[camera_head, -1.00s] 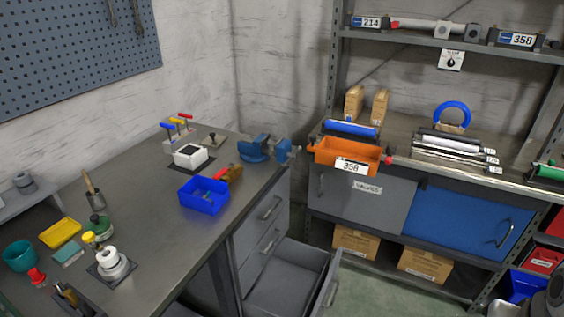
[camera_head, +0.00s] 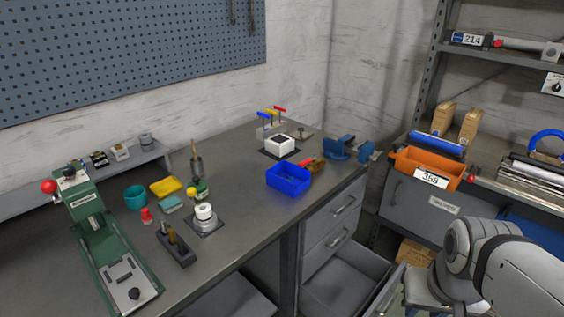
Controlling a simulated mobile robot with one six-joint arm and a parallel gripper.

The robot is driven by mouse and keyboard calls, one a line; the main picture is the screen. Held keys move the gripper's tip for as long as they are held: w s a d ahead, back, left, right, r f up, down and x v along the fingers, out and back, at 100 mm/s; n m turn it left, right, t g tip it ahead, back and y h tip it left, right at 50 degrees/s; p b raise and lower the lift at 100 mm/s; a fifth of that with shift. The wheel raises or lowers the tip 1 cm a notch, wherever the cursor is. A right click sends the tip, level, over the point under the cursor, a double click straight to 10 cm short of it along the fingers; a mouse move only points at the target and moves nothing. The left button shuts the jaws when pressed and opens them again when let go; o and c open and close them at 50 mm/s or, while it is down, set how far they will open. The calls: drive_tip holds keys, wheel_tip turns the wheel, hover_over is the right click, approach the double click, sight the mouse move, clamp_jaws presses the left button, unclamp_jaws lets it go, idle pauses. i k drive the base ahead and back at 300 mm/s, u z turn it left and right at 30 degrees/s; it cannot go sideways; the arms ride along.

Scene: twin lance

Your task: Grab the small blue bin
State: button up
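The small blue bin (camera_head: 288,180) stands upright on the grey workbench top (camera_head: 245,215), near the bench's front right part. It is an open-topped box. A brass-coloured item stands close behind its right side. My gripper is not in view. Part of my white arm shows at the lower right, apart from the bin and the bench.
A blue vise (camera_head: 340,148) sits at the bench's right end. A white box (camera_head: 279,145) is behind the bin. An open drawer (camera_head: 345,280) juts out below the bench. A green press (camera_head: 100,240) stands at left. An orange bin (camera_head: 430,165) is on the right shelving.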

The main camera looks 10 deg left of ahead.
sight(301, 181)
drive_tip(key=u, duration=0.8)
drive_tip(key=i, duration=0.95)
drive_tip(key=u, duration=0.1)
